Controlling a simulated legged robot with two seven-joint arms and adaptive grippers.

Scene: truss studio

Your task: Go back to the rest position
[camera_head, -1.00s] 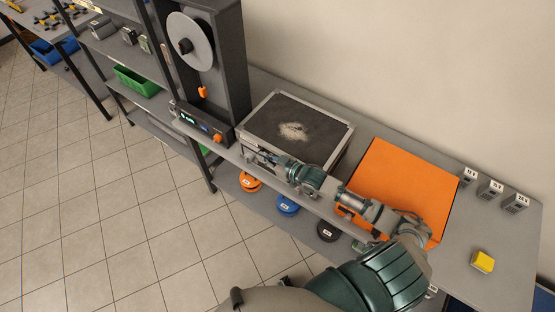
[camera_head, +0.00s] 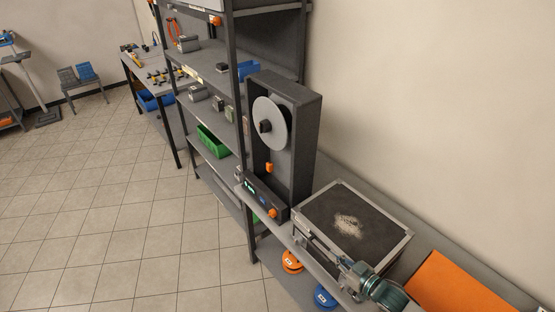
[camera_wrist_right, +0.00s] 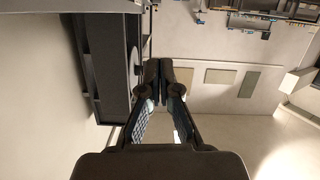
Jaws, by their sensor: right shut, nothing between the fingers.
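My right gripper (camera_head: 312,244) reaches in from the lower right in the head view. It is at the front edge of the black-topped, metal-framed box (camera_head: 385,232), to the right of the dark spool machine (camera_head: 305,120). Whether it touches the box cannot be told. In the right wrist view my right gripper (camera_wrist_right: 161,68) has its two dark fingers shut together with nothing between them. My left gripper is in neither view.
An orange panel (camera_head: 455,287) lies on the bench beside the box. Orange (camera_head: 291,262) and blue (camera_head: 325,296) round items sit on the lower shelf. A shelving rack holds a green bin (camera_head: 213,141). The tiled floor (camera_head: 130,220) at left is open.

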